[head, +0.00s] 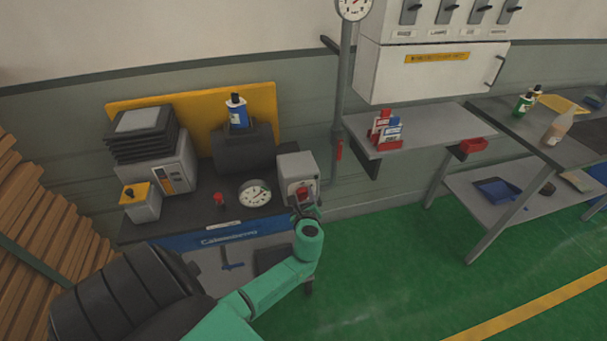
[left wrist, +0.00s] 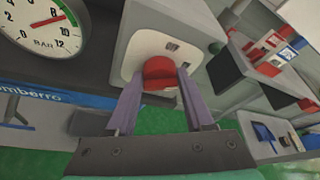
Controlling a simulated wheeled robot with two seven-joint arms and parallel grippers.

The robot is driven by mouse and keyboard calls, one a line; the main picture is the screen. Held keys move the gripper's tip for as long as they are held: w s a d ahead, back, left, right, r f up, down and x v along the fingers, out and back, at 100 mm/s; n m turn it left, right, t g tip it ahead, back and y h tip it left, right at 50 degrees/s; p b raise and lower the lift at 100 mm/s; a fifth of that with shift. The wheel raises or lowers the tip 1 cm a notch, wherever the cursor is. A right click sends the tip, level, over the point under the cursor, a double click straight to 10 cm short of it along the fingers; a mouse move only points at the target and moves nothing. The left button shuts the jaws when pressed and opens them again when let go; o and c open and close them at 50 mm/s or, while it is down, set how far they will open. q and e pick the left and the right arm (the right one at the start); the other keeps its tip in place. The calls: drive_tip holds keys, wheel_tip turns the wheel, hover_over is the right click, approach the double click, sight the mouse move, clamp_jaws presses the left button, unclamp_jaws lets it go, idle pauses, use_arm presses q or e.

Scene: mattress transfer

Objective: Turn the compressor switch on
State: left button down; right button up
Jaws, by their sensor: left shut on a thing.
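The compressor switch is a grey box (head: 297,168) at the right end of the compressor bench, with a pale front plate (left wrist: 137,72) and a red knob (left wrist: 158,73). In the left wrist view my left gripper (left wrist: 162,90) has its two fingers on either side of the red knob, shut on it. In the head view the left gripper (head: 305,208) is at the front of the box, and the knob (head: 302,194) is partly hidden by it. The pressure gauge (head: 254,193) stands just left of the box; it also shows in the left wrist view (left wrist: 42,28). My right gripper is not in view.
A grey wall shelf (head: 430,128) with red and blue packs is at right. The green floor (head: 390,240) is clear.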

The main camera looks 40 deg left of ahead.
use_arm(q)
drive_tip(key=shift+c, duration=1.4)
unclamp_jaws()
drive_tip(key=b+v, duration=0.1)
drive_tip(key=v, duration=1.3)
drive_tip(key=shift+s, duration=0.25)
drive_tip(key=shift+d, duration=0.15)
